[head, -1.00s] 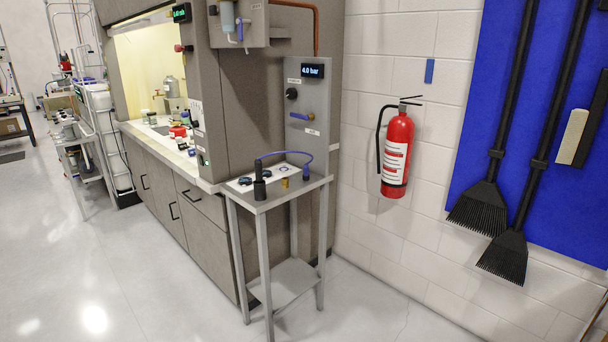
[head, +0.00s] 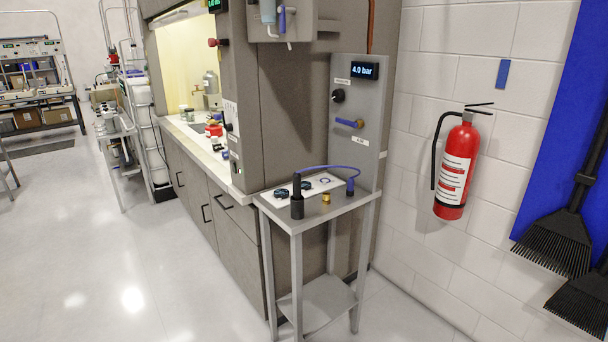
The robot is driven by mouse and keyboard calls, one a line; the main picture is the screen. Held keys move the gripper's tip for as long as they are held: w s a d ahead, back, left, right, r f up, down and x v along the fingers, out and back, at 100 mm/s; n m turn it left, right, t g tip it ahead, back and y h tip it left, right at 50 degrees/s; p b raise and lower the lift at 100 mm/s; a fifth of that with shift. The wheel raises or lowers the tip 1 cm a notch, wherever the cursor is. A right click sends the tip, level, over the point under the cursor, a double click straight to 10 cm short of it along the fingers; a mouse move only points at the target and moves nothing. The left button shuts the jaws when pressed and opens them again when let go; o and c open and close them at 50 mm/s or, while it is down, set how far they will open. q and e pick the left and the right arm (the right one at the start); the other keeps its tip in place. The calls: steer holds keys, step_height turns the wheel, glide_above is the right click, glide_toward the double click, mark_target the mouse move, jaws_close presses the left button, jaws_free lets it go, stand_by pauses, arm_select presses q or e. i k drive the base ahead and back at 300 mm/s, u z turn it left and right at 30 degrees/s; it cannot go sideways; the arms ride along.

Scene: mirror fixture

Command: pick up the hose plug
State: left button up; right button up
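A thin blue hose (head: 325,168) arches over the small grey side table in the head view. Its right end is a small blue plug (head: 350,187) that points down near the table's right back edge. Its left end runs to an upright black cylindrical piece (head: 297,205) near the front left corner. I cannot tell for sure which end piece is the hose plug. Neither of my grippers is in view.
The small grey table (head: 315,217) also bears a brass fitting (head: 326,198), a white mat (head: 326,182) and dark round parts (head: 282,193). A grey panel (head: 357,110) with a blue-handled valve (head: 349,123) stands behind it. A fire extinguisher (head: 457,165) hangs at right. Floor at left is clear.

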mark_target(351, 187)
steer(key=u, duration=0.25)
steer(key=i, duration=1.25)
